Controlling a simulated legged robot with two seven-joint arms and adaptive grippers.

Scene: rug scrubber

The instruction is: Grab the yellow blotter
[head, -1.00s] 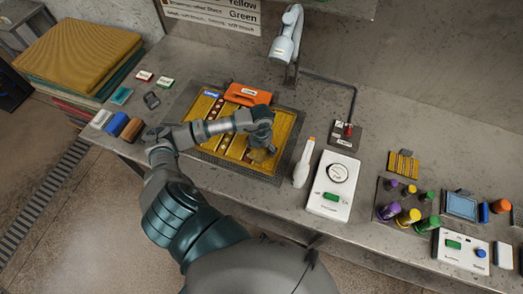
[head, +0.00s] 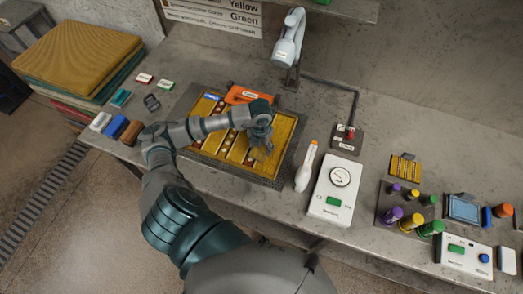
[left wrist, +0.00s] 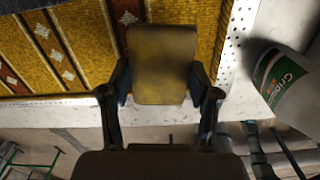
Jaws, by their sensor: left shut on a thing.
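The yellow blotter (left wrist: 163,50) is a dull yellow block with a dark smudge. In the left wrist view it sits between the two fingers of my left gripper (left wrist: 162,86), which is shut on its sides. In the head view my left gripper (head: 261,140) is over the right part of the patterned yellow rug (head: 207,106), and the blotter (head: 262,154) shows small and partly hidden under it. I cannot tell whether the blotter touches the rug. My right gripper is in neither view.
An orange tool (head: 246,94) lies at the rug's back edge. A white bottle (head: 304,168) and a white dial device (head: 337,188) stand right of the rug. A lamp (head: 288,45) rises behind. Colored blocks (head: 116,126) and stacked rugs (head: 75,50) are at left.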

